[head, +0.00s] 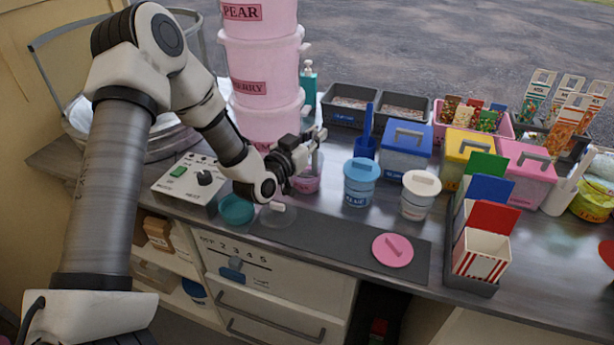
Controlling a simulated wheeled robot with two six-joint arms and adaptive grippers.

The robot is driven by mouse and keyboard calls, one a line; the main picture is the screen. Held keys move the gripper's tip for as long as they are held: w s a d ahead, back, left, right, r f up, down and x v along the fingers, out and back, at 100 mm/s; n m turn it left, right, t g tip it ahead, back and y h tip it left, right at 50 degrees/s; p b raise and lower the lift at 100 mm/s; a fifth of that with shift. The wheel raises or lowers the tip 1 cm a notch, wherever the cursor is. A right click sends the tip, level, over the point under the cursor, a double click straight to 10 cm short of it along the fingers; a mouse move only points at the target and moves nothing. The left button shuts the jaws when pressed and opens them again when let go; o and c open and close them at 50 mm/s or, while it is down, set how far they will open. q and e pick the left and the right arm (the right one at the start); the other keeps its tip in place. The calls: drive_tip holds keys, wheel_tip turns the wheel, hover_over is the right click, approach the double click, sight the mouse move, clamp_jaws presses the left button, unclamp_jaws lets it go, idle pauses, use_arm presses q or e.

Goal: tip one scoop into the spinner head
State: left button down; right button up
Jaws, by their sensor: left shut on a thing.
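My left gripper (316,142) is shut on a slim, pale upright piece, probably a scoop handle, just above the small pink tub (306,184). The tub stands without a lid on it; I cannot tell whether the scoop's bowl is inside it. A pink lid (393,250) with a bar handle lies on the dark mat. The wide metal bowl of the floss machine (178,143) is at the left, partly behind my left arm. The spinner head is hidden from me. The control box (192,182) has a green switch and a black knob. My right gripper is out of view.
Tall pink stacked tubs (262,65) stand behind my gripper. Lidded blue (361,184) and white (420,196) tubs stand to its right. A teal bowl (236,209) and a clear disc (278,216) lie in front. The mat (335,240) has free room.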

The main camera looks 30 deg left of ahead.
use_arm(q)
wheel_tip(320, 180, up, 10)
drive_tip(key=p, duration=0.6)
drive_tip(key=shift+f+p, duration=0.25)
drive_tip(key=shift+p, duration=0.05)
drive_tip(key=shift+f, duration=0.2)
